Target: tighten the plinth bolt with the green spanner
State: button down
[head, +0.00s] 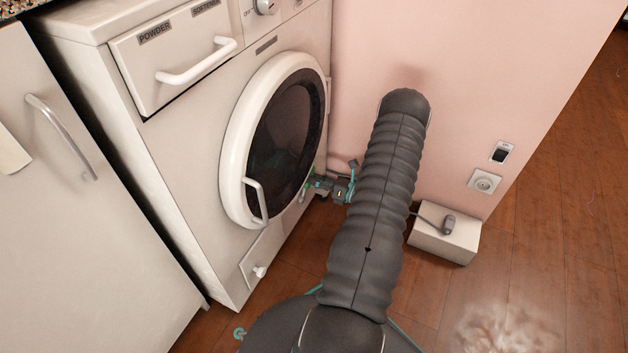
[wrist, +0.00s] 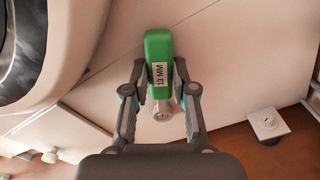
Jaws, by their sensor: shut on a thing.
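The green spanner (wrist: 159,50) is marked "13 MM". In the wrist view its green part points up and away from me, and a silver round end (wrist: 163,111) shows between my fingers. My gripper (wrist: 160,75) is shut on the green part, one finger on each side. In the head view my gripper (head: 318,184) is low beside the washing machine's front, right of the round door, partly hidden by my arm.
The washing machine's round door (head: 240,190) with its handle is close left of the gripper. A small flap with a knob (head: 259,271) is below it. A pink wall (head: 480,70) and a white box (head: 440,240) stand to the right. Wooden floor is open at lower right.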

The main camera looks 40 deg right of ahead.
jog(key=shift+w+r, duration=0.1)
jog(key=shift+w+d+f+m, duration=0.2)
jog(key=shift+d+f+m, duration=0.25)
jog(key=shift+m, duration=0.4)
jog(key=shift+w+d+f+m, duration=0.25)
jog(key=shift+d+m, duration=0.2)
jog(key=shift+m, duration=0.4)
jog(key=shift+f, duration=0.15)
jog(key=m, duration=0.1)
jog(key=f+m, duration=0.1)
jog(key=d+f+m, duration=0.1)
jog(key=shift+w+b, duration=0.3)
jog(key=shift+b, duration=0.1)
jog(key=shift+d+f+m, duration=0.2)
jog(key=shift+f+m, duration=0.15)
jog(key=shift+m, duration=0.35)
jog(key=shift+s, duration=0.25)
